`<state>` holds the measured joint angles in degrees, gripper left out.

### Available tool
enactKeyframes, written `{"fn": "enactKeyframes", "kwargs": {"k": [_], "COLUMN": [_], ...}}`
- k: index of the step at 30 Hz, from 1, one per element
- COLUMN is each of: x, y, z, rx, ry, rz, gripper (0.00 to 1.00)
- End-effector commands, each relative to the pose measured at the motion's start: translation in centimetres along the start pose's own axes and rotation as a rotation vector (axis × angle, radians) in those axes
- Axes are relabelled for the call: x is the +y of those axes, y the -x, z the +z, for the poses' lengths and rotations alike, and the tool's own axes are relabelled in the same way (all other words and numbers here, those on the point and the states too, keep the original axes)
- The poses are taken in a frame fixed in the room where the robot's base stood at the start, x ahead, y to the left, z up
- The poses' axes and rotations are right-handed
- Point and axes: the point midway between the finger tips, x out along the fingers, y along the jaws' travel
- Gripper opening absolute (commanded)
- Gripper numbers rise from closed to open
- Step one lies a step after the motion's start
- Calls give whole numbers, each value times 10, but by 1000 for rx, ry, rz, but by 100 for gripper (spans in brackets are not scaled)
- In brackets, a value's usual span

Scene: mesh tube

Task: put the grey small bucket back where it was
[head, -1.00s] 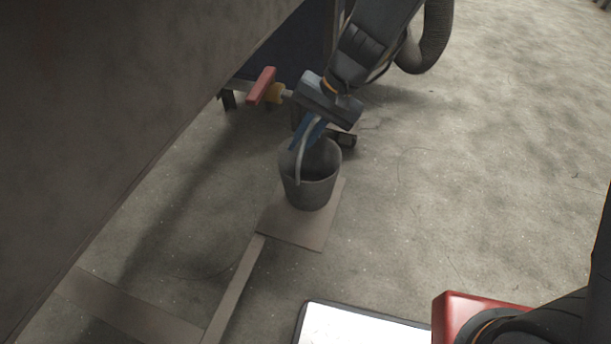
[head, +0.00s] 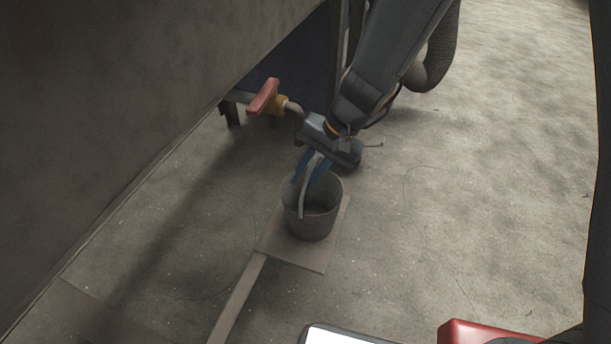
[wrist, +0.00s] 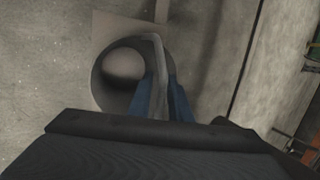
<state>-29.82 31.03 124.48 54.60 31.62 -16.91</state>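The grey small bucket (head: 322,224) is upright over the flat brown board (head: 288,255) on the floor, below the tap. I cannot tell for sure whether its base touches the board. My gripper (head: 308,174) is above the bucket's back rim, its blue fingers on either side of the pale curved handle, and looks shut on it. The wrist view shows the bucket (wrist: 102,72) from above, looking empty, with the handle (wrist: 158,58) between the blue fingers. The board (wrist: 108,24) shows around it there. The dark gripper body hides the lower part of that view.
A tap with a red lever (head: 264,97) and a yellow body sticks out just left of my gripper. A large dark wall or tank side (head: 100,120) fills the left. A strip (head: 238,298) runs from the board towards the front. The floor (head: 470,190) to the right is clear.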

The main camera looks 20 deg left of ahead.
Motion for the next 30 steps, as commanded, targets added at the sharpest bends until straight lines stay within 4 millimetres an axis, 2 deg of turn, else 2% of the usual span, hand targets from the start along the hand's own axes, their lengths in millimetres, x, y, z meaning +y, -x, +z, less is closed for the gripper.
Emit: {"fn": "enactKeyframes", "kwargs": {"k": [10,14,17,27,30], "x": [0,-2,-2,-2,-2], "y": [1,7,22,92,106], "z": [0,1,1,1,1], "rx": [0,1,3,2,2], "ry": [0,0,-2,-1,0], "rz": [0,0,-2,-2,0], "gripper": [29,29,29,29,29]}}
